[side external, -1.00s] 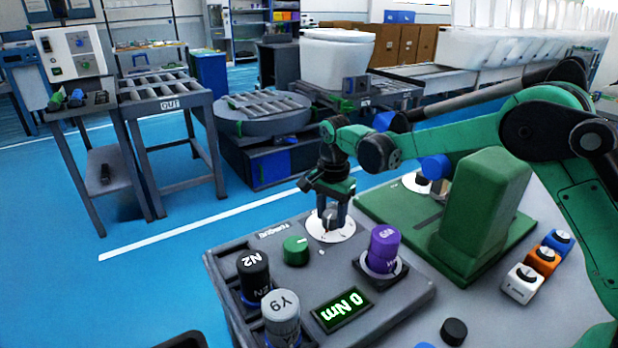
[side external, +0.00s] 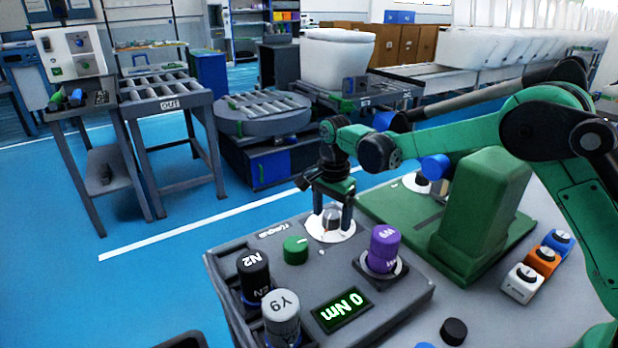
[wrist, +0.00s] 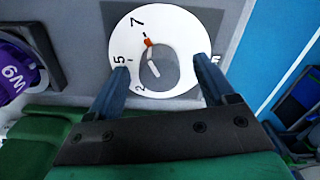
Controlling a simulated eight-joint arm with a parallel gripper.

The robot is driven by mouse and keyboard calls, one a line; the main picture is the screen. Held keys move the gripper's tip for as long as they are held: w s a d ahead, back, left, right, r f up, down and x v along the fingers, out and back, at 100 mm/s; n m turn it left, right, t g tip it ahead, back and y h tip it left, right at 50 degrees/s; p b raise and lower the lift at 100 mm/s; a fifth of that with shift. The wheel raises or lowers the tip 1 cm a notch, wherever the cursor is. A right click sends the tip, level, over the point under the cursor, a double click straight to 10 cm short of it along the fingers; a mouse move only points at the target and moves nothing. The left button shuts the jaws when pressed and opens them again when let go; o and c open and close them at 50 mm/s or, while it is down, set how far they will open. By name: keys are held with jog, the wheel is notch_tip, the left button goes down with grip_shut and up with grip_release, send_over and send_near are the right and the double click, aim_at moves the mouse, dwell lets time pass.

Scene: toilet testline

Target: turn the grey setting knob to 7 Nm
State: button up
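The grey setting knob (wrist: 160,70) sits in the middle of a white numbered dial (wrist: 184,38) in the wrist view. Its orange-red mark points at the tick beside the 7. In the side view the knob (side external: 331,217) stands on its white dial on the grey panel. My gripper (wrist: 162,64) is open, with one finger on each side of the knob and a visible gap to it. In the side view my gripper (side external: 333,208) is low over the dial, fingers spread. The display (side external: 342,310) reads 0 Nm.
A green knob (side external: 295,250) and a purple cap (side external: 384,250) stand close to the dial. Black N2 (side external: 253,272) and grey Y9 (side external: 282,315) caps sit at the panel's left. A tall green block (side external: 486,205) rises to the right.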

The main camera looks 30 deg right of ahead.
aim_at(332, 214)
jog(key=shift+r, duration=2.8)
jog(key=shift+r, duration=0.1)
jog(key=s+d+r+n+t, duration=0.1)
jog(key=s+r+n+t, duration=0.3)
jog(key=s+r+n, duration=0.35)
jog(key=s+f+n+t, duration=0.3)
jog(key=s+n, duration=0.4)
jog(key=s, duration=0.2)
jog(key=shift+s+d+f+n, duration=0.15)
jog(key=shift+d+f+n, duration=0.1)
jog(key=shift+f+n, duration=0.1)
